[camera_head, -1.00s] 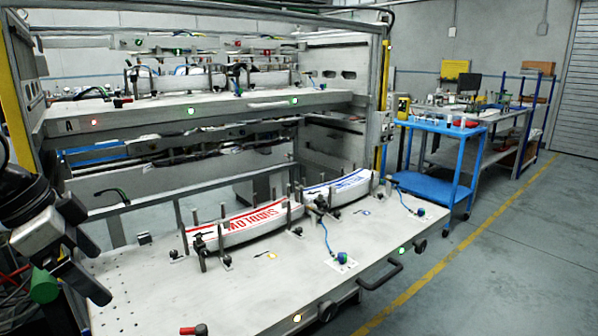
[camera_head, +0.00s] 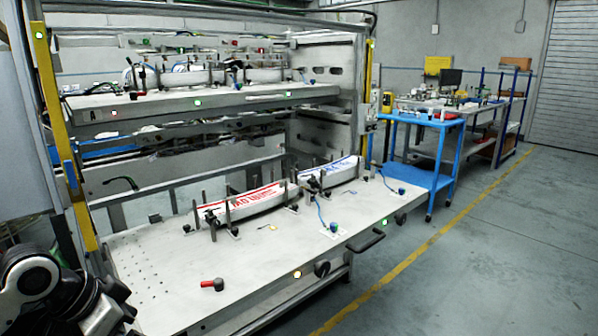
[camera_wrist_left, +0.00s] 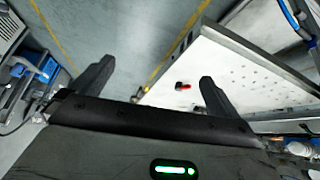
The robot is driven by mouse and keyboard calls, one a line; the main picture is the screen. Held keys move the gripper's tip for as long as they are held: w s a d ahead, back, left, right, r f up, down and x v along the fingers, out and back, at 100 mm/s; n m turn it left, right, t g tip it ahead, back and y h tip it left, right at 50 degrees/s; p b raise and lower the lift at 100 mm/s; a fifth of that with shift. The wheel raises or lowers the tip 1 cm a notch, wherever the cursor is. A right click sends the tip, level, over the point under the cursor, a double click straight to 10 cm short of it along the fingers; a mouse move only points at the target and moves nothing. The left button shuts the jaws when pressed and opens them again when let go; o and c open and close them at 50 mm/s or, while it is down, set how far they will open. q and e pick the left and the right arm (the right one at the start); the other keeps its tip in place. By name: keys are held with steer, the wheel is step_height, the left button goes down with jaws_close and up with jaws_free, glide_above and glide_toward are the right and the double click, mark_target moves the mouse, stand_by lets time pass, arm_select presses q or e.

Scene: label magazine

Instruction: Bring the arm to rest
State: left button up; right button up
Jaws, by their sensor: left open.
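My left arm (camera_head: 62,296) shows at the bottom left of the head view, beside the near left corner of the lower white table (camera_head: 165,262). Its fingertips cannot be made out there. In the left wrist view my left gripper (camera_wrist_left: 157,70) is open, with its two dark fingers spread wide and nothing between them. Beyond the fingers that view shows the grey floor and the edge of the perforated table top (camera_wrist_left: 232,62). My right gripper is not in view.
A red-handled piece (camera_head: 213,285) lies on the table's front edge. Two curved white parts, one red-lettered (camera_head: 250,203) and one blue-lettered (camera_head: 330,172), sit among clamps. A yellow post (camera_head: 64,150) stands near my arm. A blue cart (camera_head: 428,182) stands right; the floor there is open.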

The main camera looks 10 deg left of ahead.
arm_select(q)
steer(key=s+d+f+n+t, duration=0.1)
steer(key=s+d+f+t, duration=0.15)
steer(key=d+f, duration=0.45)
steer(key=s+d+f+n+t, duration=0.15)
steer(key=s+d+f, duration=0.35)
steer(key=f, duration=0.5)
steer(key=s+d+n+t, duration=0.1)
steer(key=s+d, duration=0.2)
steer(key=d, duration=0.4)
steer(key=shift+s+d+t, duration=0.15)
steer(key=shift+d+t, duration=0.05)
steer(key=shift+t, duration=0.2)
